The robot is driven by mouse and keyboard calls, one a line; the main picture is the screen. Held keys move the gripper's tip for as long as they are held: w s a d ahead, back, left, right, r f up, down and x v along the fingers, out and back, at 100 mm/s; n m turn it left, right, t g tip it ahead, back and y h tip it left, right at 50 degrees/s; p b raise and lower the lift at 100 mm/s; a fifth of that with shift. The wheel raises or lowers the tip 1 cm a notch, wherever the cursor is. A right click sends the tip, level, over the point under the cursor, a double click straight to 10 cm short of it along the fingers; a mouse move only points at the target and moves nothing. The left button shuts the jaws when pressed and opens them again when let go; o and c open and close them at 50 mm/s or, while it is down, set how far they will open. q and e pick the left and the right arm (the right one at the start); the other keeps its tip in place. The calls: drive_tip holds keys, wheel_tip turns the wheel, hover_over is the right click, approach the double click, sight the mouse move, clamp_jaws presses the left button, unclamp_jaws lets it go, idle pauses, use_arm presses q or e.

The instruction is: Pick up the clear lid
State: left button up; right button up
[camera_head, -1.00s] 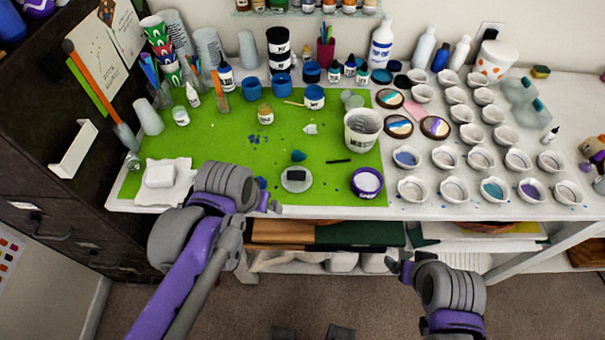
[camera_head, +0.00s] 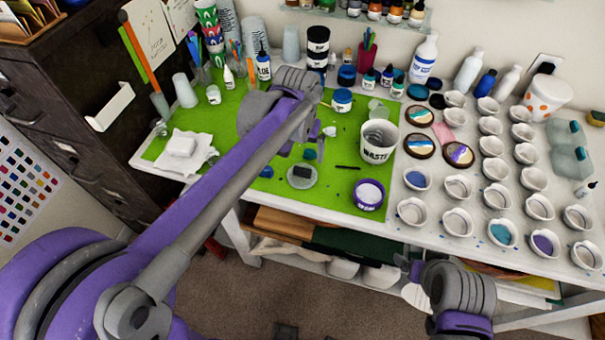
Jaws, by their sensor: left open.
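A clear, round, lid-like piece (camera_head: 377,107) lies on the green mat (camera_head: 240,150), behind the white WASTE cup (camera_head: 378,140) and right of a small blue-labelled jar (camera_head: 342,100). It is small and pale, so its exact outline is hard to make out. My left gripper (camera_head: 300,138) is open and empty above the middle of the mat, to the left of the cup and apart from the clear piece. My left forearm hides part of the mat and the things behind it. My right gripper (camera_head: 409,268) is low in front of the table edge, away from the lid; its jaw opening is unclear.
A clear disc with a dark square (camera_head: 302,175) and a purple-rimmed jar (camera_head: 368,194) stand near the mat's front. Several white cups (camera_head: 457,222) fill the right side. Painted round pieces (camera_head: 419,146) lie beside the WASTE cup. Bottles stand along the back.

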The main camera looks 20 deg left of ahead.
sight(302, 170)
use_arm(q)
drive_tip(key=f, duration=0.7)
drive_tip(key=shift+w+f, duration=0.2)
drive_tip(key=shift+f, duration=0.15)
